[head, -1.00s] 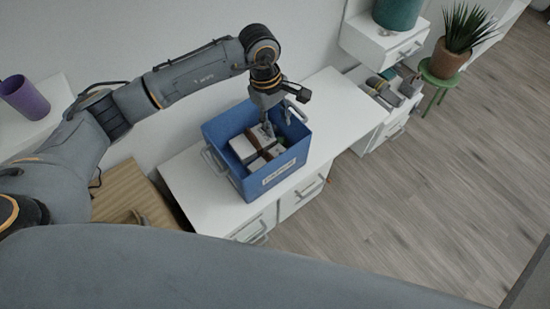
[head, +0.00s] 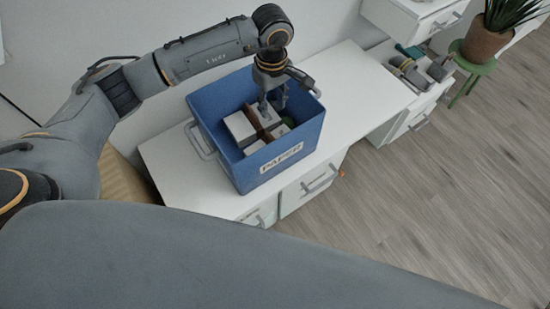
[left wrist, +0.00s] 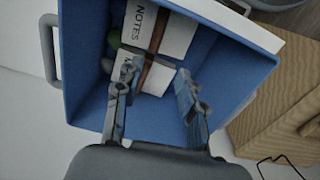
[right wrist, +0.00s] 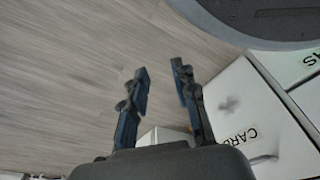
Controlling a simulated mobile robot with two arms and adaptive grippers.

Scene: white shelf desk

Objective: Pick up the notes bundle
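The notes bundle (left wrist: 158,26) is a white stack with the word NOTES and a brown band, inside the blue bin (left wrist: 85,75). In the head view the bin (head: 222,162) is marked PAPER and holds white bundles (head: 240,126); which one is the notes bundle cannot be read there. My left gripper (head: 272,108) points down into the bin. In the left wrist view, its fingers (left wrist: 157,70) are apart, near another white bundle (left wrist: 153,78) whose label is partly hidden. My right gripper (right wrist: 159,70) is open and empty, away from the bin.
The bin stands on a white desk (head: 350,95) with drawers. A potted plant (head: 488,40) on a green stool and a lower drawer unit with tools (head: 412,68) are at the right. White drawers (right wrist: 255,115) are near my right gripper. Wooden floor (head: 430,180) is clear.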

